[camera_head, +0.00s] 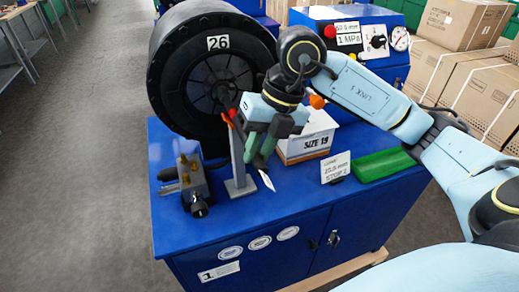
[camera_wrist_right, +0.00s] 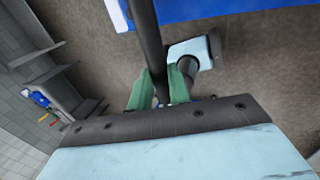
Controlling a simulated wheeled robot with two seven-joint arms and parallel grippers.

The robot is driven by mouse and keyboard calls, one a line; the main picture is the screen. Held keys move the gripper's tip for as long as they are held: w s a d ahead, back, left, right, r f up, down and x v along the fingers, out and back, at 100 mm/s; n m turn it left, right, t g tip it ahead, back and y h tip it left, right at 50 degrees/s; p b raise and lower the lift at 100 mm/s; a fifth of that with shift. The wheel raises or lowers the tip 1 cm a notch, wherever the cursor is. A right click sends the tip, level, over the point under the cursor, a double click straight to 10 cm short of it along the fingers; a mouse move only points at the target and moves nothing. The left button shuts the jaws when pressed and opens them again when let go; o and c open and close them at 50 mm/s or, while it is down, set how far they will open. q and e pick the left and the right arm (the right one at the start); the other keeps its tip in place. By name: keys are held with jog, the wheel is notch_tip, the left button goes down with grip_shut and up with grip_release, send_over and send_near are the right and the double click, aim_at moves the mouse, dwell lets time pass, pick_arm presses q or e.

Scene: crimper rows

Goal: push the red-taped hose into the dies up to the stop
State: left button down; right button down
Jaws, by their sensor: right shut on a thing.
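The big black crimper marked 26 (camera_head: 172,85) stands at the back of the blue bench, with its dies in the dark middle of its face. My right gripper (camera_head: 259,153) is in front of the crimper, its green fingers pointing down. In the right wrist view its fingers (camera_wrist_right: 162,92) are shut on the black hose (camera_wrist_right: 147,40), which runs up between them. In the head view the gripper hides most of the hose. A small red-orange piece (camera_head: 232,114) shows beside the gripper, by the crimper face; I cannot tell whether it is the hose's tape.
A grey post (camera_head: 238,165) stands close to my right gripper. A brass-and-grey fixture (camera_head: 193,183) is at left, a SIZE 19 box (camera_head: 308,142), a label card (camera_head: 336,168) and a green block (camera_head: 382,165) at right. The blue front of the bench (camera_head: 225,225) is clear.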

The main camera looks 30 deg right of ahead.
aim_at(247, 134)
jog(key=shift+w+d, duration=0.25)
jog(key=shift+w, duration=0.8)
jog(key=shift+w+d, duration=0.25)
jog(key=shift+w, duration=0.75)
jog(key=shift+w+d, duration=0.25)
jog(key=shift+w, duration=0.8)
grip_release()
jog(key=shift+r, duration=0.1)
jog(key=p+v, duration=0.4)
jog(key=v, duration=0.3)
jog(key=shift+s+p, duration=0.1)
jog(key=shift+p, duration=0.3)
dwell(0.5)
